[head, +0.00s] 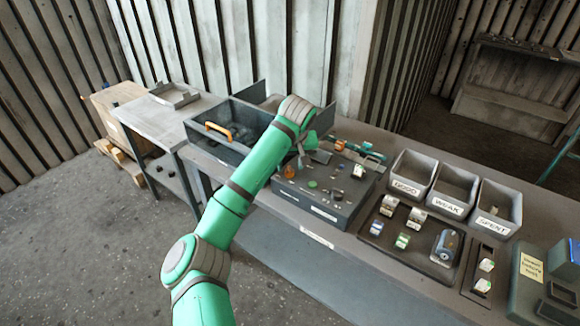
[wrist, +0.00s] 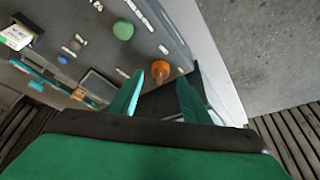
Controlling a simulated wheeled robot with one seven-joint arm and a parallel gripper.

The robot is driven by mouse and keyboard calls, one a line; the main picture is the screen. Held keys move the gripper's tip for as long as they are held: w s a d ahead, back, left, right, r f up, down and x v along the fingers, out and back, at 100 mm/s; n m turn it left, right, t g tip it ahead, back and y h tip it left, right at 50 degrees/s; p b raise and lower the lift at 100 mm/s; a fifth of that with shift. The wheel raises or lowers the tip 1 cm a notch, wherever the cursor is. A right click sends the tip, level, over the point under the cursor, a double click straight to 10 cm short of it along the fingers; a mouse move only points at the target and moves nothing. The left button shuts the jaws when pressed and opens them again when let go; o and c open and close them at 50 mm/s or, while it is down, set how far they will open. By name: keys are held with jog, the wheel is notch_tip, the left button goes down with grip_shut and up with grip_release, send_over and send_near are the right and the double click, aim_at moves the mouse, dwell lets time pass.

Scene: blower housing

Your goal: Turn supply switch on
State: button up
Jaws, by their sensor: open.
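The dark control panel (head: 325,205) sits on the bench, with several small knobs and switches on its top. No readable label shows which one is the supply switch. In the wrist view, an orange knob (wrist: 160,72) lies between and just beyond my fingertips. The orange knob (head: 290,171) also shows in the head view beside my gripper (head: 306,155). My gripper (wrist: 160,84) is open and empty, its two fingers apart on either side of the orange knob. I cannot tell whether they touch it. A green button (wrist: 123,30) and a blue button (wrist: 63,58) are farther away.
Bins marked GOOD (head: 408,185), WEAK (head: 449,205) and SPENT (head: 492,220) stand right of the panel. A tray (head: 385,236) with several small parts lies before them. The floor at front left is clear.

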jog(key=shift+x, duration=1.15)
jog(key=shift+w, duration=0.1)
jog(key=c, duration=1)
